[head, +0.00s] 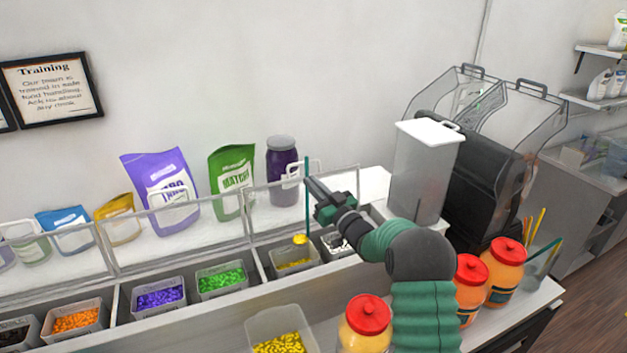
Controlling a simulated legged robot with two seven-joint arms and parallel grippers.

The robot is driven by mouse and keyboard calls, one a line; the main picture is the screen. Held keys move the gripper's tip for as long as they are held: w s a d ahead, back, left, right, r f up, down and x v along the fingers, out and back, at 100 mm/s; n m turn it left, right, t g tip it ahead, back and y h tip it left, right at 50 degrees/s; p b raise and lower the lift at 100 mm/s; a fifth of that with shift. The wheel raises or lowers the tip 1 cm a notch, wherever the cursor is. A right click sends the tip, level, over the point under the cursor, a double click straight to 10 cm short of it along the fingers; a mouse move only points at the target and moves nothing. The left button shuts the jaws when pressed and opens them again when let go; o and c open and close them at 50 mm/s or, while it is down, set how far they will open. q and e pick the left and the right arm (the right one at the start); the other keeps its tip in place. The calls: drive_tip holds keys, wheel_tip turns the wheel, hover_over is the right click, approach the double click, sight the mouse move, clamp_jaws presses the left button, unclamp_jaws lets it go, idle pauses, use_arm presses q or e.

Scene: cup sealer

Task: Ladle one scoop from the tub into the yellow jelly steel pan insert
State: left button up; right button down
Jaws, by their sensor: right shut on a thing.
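My right gripper (312,200) is shut on the upright teal handle of a ladle (307,174). The ladle's low end shows a yellow lump (300,239), which looks like jelly in its bowl. It hangs over the back part of the yellow jelly steel pan insert (313,264). Yellow pieces lie in that insert; the gap between the ladle and them is hard to judge. The clear tub (254,327) with yellow jelly pieces stands on the front counter, cut off by the lower edge. My left gripper is out of view.
Pans of purple (159,297), green (221,280) and orange (76,320) pieces line the counter to the left. A clear guard (180,235) runs behind them. Red-lidded jars (367,315) stand close to my right arm. A clear dispenser (421,175) is at right.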

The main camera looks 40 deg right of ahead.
drive_tip(key=a+f+n+y+b, duration=0.2)
drive_tip(key=a+n+y, duration=0.1)
drive_tip(key=a+n, duration=0.65)
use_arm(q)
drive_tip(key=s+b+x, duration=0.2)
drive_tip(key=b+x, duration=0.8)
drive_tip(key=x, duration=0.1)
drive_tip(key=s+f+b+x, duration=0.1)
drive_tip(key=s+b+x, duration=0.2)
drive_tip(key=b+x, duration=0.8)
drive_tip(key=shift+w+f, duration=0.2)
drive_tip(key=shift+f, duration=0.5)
use_arm(e)
drive_tip(key=a+f+n+g+y, duration=0.1)
drive_tip(key=a+f+n+g, duration=0.1)
drive_tip(key=a+f+n, duration=0.7)
drive_tip(key=a+f, duration=0.4)
drive_tip(key=a, duration=0.2)
drive_tip(key=shift+w+f+g, duration=0.3)
drive_tip(key=shift+f, duration=0.05)
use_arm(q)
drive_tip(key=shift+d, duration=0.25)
use_arm(e)
drive_tip(key=shift+d, duration=0.25)
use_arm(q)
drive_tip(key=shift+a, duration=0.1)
use_arm(e)
drive_tip(key=shift+a, duration=0.1)
